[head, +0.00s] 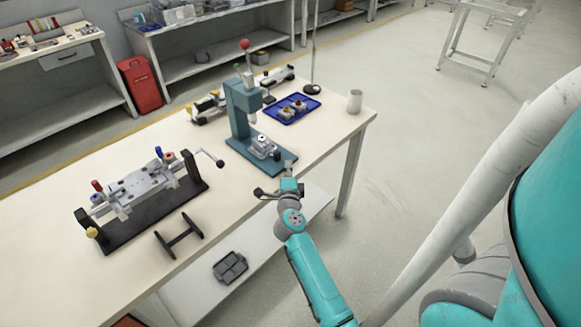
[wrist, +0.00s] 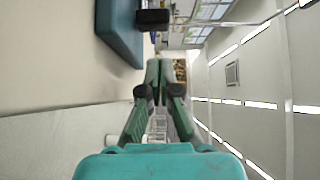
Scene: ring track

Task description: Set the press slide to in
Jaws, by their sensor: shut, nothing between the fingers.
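The teal press (head: 243,108) stands near the front edge of the table, with a red-knobbed lever on top. Its slide (head: 263,147), carrying a metal part, sits low on the press base, in front of the column. I cannot tell exactly how far in it is. My gripper (head: 289,168) is at the front right end of the press base, and I cannot tell if it touches. In the wrist view my gripper (wrist: 160,68) is shut and empty, pointing past the teal base (wrist: 122,32). A black block (wrist: 153,20) shows beyond the fingertips.
A grey fixture with a crank (head: 137,191) stands left on the table (head: 180,265). A black stand (head: 179,236) is near the front edge. A blue tray (head: 292,108) and a pale cup (head: 354,101) are behind and right of the press.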

